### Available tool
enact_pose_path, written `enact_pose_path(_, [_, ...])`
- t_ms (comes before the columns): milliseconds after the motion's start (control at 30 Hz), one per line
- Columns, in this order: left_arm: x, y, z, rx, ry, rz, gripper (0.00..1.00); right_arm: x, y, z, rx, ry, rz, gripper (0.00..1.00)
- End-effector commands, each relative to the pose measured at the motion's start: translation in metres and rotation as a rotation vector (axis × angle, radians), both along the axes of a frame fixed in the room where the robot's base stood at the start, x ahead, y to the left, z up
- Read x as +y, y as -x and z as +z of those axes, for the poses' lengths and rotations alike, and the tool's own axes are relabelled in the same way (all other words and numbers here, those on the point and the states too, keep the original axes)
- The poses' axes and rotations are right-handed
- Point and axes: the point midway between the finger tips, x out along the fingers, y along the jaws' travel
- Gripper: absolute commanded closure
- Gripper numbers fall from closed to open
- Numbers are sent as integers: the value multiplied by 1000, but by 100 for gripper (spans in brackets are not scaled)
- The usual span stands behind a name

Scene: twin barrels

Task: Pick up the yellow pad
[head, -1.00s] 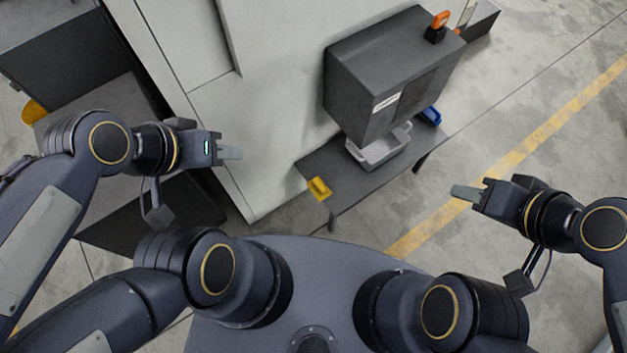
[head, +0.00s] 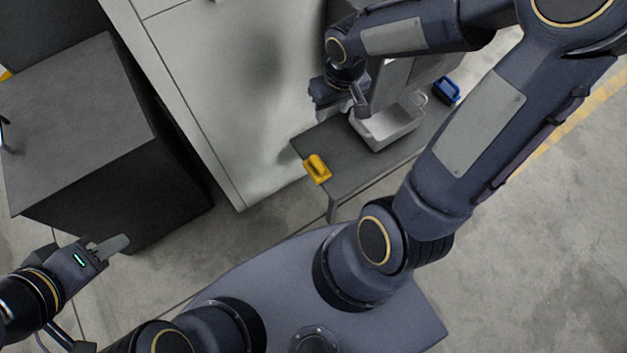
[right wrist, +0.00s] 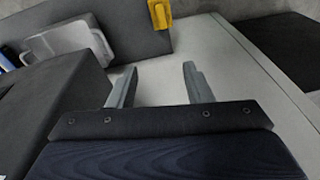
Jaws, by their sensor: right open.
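The yellow pad (head: 317,169) lies at the front left corner of the dark grey table (head: 352,172). It also shows at the top of the right wrist view (right wrist: 160,14), beyond the fingertips. My right gripper (right wrist: 157,86) is open and empty, with nothing between its fingers. In the head view it is above the far left part of the table, behind the pad and apart from it; its fingers are hidden there. My left gripper (head: 108,246) is at the lower left, far from the pad. Its fingers look close together, but I cannot tell if they are shut.
A light grey tray (head: 384,141) stands on the table to the right of the pad, with a blue object (head: 446,90) beyond it. A dark machine stands behind, partly hidden by my right arm. A light cabinet (head: 215,75) borders the table's left. A dark box (head: 85,120) stands further left.

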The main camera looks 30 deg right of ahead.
Motion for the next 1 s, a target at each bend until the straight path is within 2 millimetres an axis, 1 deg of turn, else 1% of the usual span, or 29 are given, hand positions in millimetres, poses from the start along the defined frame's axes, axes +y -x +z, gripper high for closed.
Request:
enact_pose_path(33, [0, 0, -40, 0, 0, 0, 64, 1, -10, -64, 41, 12, 23, 55])
enact_pose_path(67, [0, 0, -50, 0, 0, 0, 64, 1, -16, -85, 55, 20, 35, 55])
enact_pose_path(100, [0, 0, -61, 0, 0, 0, 64, 1, -23, -113, 73, 28, 53, 55])
enact_pose_path(200, [0, 0, -84, 0, 0, 0, 64, 5, -34, -169, 106, 38, 89, 55])
enact_pose_path(300, [0, 0, -97, -1, 0, 0, 64, 9, -40, -206, 127, 41, 114, 55])
enact_pose_path(400, [0, 0, -103, -1, 0, 0, 64, 11, -43, -226, 135, 40, 128, 55])
enact_pose_path(667, [0, 0, -114, -1, 0, 0, 64, 13, -43, -257, 140, 41, 134, 55])
enact_pose_path(767, [0, 0, -121, -1, 0, 0, 64, 14, -41, -270, 141, 41, 135, 55])
enact_pose_path(900, [0, 0, -135, -1, 0, 0, 64, 17, -37, -292, 141, 40, 134, 55])
enact_pose_path(1000, [0, 0, -138, -1, 0, 0, 64, 16, -38, -302, 140, 41, 133, 55])
